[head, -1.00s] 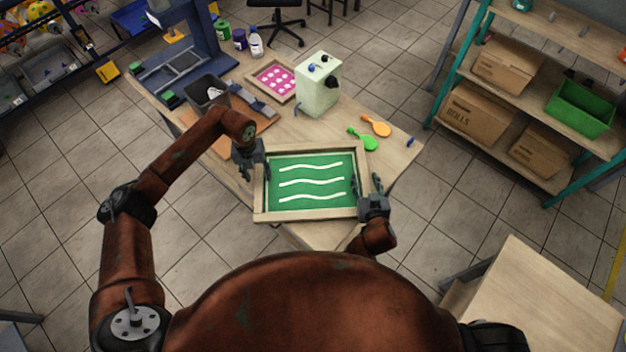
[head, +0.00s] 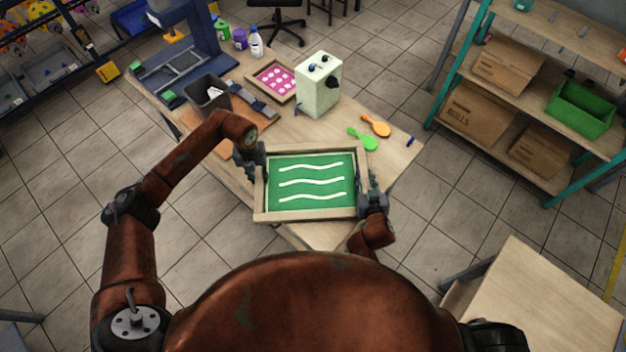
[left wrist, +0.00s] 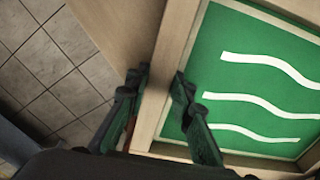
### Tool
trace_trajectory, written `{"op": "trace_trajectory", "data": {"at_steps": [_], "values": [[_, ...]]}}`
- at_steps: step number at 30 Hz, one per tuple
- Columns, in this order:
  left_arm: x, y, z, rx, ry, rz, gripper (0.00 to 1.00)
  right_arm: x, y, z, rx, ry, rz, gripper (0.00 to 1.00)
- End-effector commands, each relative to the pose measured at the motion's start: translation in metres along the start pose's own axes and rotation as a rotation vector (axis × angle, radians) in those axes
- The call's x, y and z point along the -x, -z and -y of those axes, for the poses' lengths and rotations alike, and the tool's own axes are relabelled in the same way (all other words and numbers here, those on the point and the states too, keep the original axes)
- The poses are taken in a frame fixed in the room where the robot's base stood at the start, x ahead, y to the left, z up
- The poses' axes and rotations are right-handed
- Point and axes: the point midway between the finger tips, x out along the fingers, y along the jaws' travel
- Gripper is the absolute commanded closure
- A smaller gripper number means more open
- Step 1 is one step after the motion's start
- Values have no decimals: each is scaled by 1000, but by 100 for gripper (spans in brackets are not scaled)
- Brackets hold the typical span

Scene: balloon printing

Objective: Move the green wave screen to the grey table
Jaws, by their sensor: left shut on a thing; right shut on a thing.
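The green wave screen (head: 306,182) is a wooden frame around a green panel with three white wavy lines. It is at the front of the wooden work table in the head view. My left gripper (head: 261,164) is shut on its left frame edge. The left wrist view shows the fingers (left wrist: 158,88) on either side of the wooden rail beside the green panel (left wrist: 245,85). My right gripper (head: 367,184) is shut on the right frame edge. I cannot tell whether the screen is touching the table top. No table in view is clearly grey.
The work table (head: 398,150) also bears a green and an orange paddle (head: 376,125), a pale box machine (head: 318,84), a pink screen (head: 275,79) and a dark bin (head: 208,92). Another wooden-topped table (head: 530,305) is at lower right, bare where visible. Shelves (head: 510,110) stand at right.

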Motion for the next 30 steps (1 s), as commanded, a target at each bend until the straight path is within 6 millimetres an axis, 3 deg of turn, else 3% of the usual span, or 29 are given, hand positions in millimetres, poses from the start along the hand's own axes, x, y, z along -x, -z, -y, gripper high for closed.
{"op": "trace_trajectory", "data": {"at_steps": [4,22,30], "values": [[0,0,0,0,0,0,100,0,0,0,0,0,0,100],[2,0,0,1,0,2,100,0,2,0,0,1,-3,100],[21,-1,0,1,1,7,100,7,20,0,1,0,-8,100]]}}
